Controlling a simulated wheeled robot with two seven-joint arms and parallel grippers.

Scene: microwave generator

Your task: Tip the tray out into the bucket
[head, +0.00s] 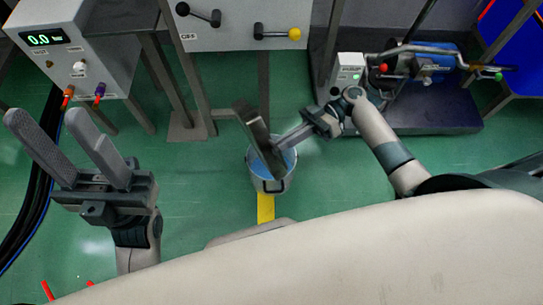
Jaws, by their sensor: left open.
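A grey bucket (270,184) stands on the green floor in the middle, with blue showing inside it. The tray (257,136) is a dark, narrow shape above the bucket, seen nearly edge-on and steeply tilted. Its lower end overlaps the bucket's opening in the picture. My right gripper (285,140) is shut on the tray's right side. The tray's inner face is hidden, so I cannot tell whether anything is in it. My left gripper (48,122) is open and empty at the far left, well apart from the bucket.
A white meter box (75,45) stands at the upper left, near my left gripper. A grey panel (240,30) with two levers is at the top behind the bucket. A dark platform (420,110) with a blue machine is at the upper right. A yellow strip (265,208) marks the floor.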

